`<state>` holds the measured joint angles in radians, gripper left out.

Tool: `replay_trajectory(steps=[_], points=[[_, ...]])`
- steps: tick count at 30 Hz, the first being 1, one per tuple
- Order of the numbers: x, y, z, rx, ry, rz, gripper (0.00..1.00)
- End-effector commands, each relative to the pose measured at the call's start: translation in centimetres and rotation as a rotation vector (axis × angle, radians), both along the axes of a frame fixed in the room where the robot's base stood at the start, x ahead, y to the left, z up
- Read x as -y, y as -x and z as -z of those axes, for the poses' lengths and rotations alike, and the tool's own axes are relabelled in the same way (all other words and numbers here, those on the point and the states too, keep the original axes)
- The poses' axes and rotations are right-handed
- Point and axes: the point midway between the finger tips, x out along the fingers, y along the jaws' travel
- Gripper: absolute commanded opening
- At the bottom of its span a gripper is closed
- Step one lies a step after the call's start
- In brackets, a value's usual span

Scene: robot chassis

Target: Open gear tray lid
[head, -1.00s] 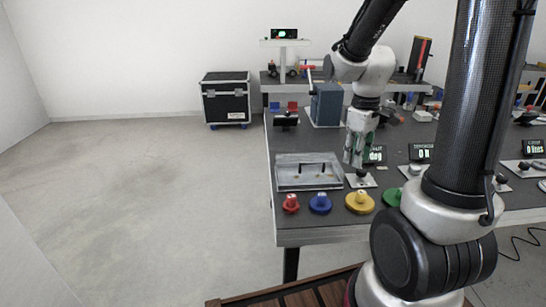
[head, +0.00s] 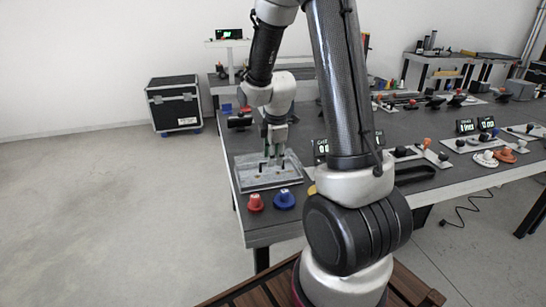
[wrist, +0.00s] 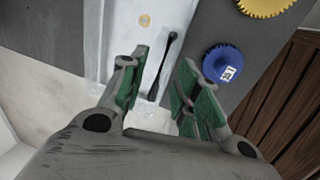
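The gear tray (head: 240,181) is a shallow grey tray with a clear-looking lid, near the front left corner of the dark table. A thin black handle (wrist: 171,50) on the lid shows in the wrist view. My gripper (head: 275,153) points down over the tray. In the wrist view my gripper (wrist: 161,95) is open, its green-padded fingers on either side of the handle's near end. I cannot tell whether either finger touches it. The lid appears to lie flat on the tray.
A red gear (head: 255,202) and a blue gear (head: 284,199) sit in front of the tray. A yellow gear (wrist: 262,4) lies beyond the blue one in the wrist view. A black case (head: 174,106) stands on the floor, with clear floor left of the table.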

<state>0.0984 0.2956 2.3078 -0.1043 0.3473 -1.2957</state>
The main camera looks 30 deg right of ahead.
Motion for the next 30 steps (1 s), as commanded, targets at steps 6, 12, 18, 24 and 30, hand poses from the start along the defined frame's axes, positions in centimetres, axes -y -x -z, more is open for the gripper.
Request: replay_trajectory(steps=[6,12,18,24,30], points=[[0.04,-0.13,0.73,0.000,0.000,0.001,0.32],[0.03,-0.13,0.69,0.001,0.000,0.001,0.21],[0.03,-0.14,0.67,0.001,0.000,0.001,0.00],[0.04,-0.18,0.63,-0.001,0.000,0.001,0.00],[0.18,-0.69,0.07,-0.033,-0.011,0.002,0.00]])
